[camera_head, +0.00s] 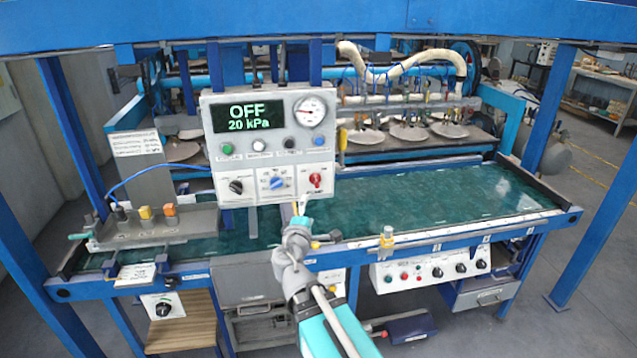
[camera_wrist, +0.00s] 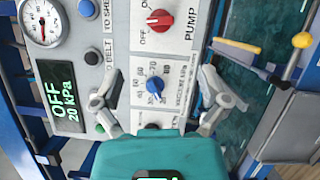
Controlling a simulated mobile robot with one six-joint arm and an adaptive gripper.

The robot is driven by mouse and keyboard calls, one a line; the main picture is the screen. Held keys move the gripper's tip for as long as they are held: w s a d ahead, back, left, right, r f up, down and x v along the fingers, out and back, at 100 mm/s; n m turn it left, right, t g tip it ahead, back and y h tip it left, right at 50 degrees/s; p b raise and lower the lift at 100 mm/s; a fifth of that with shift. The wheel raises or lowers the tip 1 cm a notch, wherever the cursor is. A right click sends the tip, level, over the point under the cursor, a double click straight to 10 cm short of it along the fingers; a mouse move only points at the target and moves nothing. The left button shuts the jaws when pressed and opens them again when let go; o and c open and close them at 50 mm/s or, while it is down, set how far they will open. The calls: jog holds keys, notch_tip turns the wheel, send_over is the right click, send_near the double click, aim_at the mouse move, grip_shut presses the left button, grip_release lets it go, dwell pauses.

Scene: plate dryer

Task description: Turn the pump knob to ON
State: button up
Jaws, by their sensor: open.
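The red pump knob (camera_head: 316,181) is at the lower right of the grey control panel (camera_head: 213,106). In the wrist view the red knob (camera_wrist: 160,20) is near the top edge, beside the rotated words PUMP and OFF. The panel display (camera_head: 249,117) reads OFF and 20 kPa. My gripper (camera_head: 299,208) is just below the panel's lower edge, left of the red knob. In the wrist view my gripper's (camera_wrist: 158,80) fingers are spread wide and empty, one on each side of the blue knob (camera_wrist: 155,86). I cannot tell the exact distance to the panel.
A black knob (camera_head: 236,186) is left of the blue one, and a row of buttons (camera_head: 259,144) sits above. A pressure gauge (camera_head: 309,111) is at the top right. Below lies a green wet table (camera_head: 430,205). Blue frame posts (camera_head: 552,118) stand around the machine.

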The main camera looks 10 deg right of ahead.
aim_at(317, 183)
jog(key=x, duration=1.3)
jog(key=shift+w+d+p, duration=0.15)
jog(key=shift+w+p, duration=0.15)
jog(key=shift+p, duration=0.05)
jog(key=c, duration=1.2)
jog(key=shift+o, duration=0.2)
jog(key=shift+r, duration=0.1)
jog(key=shift+m+p, duration=0.35)
jog(key=shift+m, duration=0.15)
jog(key=m+g+y+p, duration=0.1)
jog(key=m+p, duration=0.1)
jog(key=m, duration=0.1)
jog(key=shift+r+m+g+p, duration=0.1)
jog(key=shift+m+g+p, duration=0.3)
jog(key=m+y+p, duration=0.1)
jog(key=m, duration=0.1)
jog(key=m+g+y+p, duration=0.1)
jog(key=m, duration=0.1)
jog(key=shift+f, duration=0.2)
